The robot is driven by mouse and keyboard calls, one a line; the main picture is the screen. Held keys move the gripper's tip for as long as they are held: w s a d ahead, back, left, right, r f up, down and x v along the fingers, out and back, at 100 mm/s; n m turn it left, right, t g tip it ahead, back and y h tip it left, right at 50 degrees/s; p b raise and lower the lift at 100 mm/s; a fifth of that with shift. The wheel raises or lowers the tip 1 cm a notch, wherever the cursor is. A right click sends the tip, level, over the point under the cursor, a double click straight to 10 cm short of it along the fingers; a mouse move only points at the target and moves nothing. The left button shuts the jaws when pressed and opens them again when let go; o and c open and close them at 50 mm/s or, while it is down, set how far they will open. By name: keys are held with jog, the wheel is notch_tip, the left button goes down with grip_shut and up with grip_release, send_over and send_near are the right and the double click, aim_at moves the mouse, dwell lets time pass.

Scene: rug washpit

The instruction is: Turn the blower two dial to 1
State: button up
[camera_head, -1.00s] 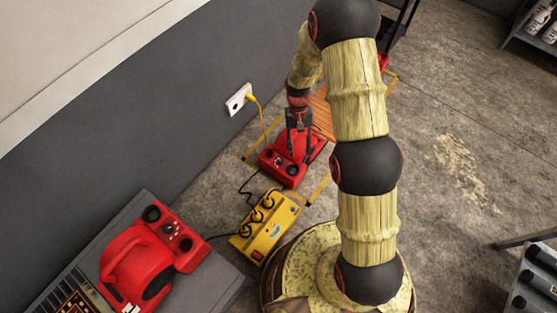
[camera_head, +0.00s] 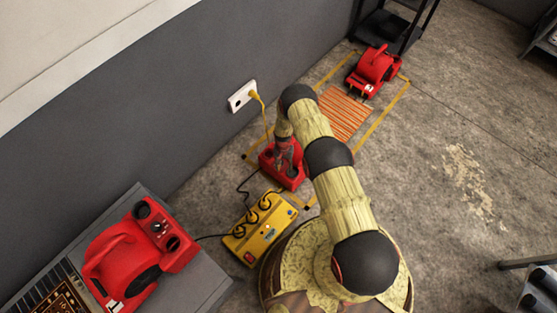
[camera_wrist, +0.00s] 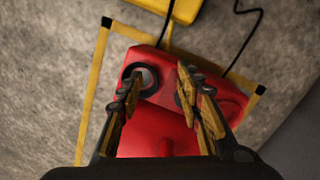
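A red blower (camera_head: 294,180) stands on the floor in the middle, inside a yellow-taped outline, and it also fills the wrist view (camera_wrist: 160,135). I cannot read a number on it. My gripper (camera_head: 286,158) is over its control end. In the wrist view my gripper (camera_wrist: 160,82) is open, its fingertips apart above the panel. A dark round knob (camera_wrist: 148,77) with a grey face shows beside the left fingertip. The right finger covers part of the panel, so any dial marks there are hidden. I cannot tell whether the fingers touch anything.
A yellow power box (camera_head: 262,232) with cables sits close in front. Another red blower (camera_head: 118,262) is on a grey platform (camera_head: 205,285) at left. A third red blower (camera_head: 374,70) stands far back by an orange grille (camera_head: 345,112).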

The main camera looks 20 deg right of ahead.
jog(key=shift+m+t, duration=0.6)
jog(key=shift+t, duration=0.2)
jog(key=w, duration=0.4)
jog(key=w+r, duration=0.1)
jog(key=w, duration=0.1)
jog(key=shift+w+a, duration=0.1)
jog(key=shift+w+m, duration=0.2)
jog(key=shift+m, duration=0.1)
jog(key=shift+f+b, duration=1.7)
jog(key=shift+f, duration=2.15)
jog(key=shift+c, duration=1.2)
jog(key=c, duration=0.7)
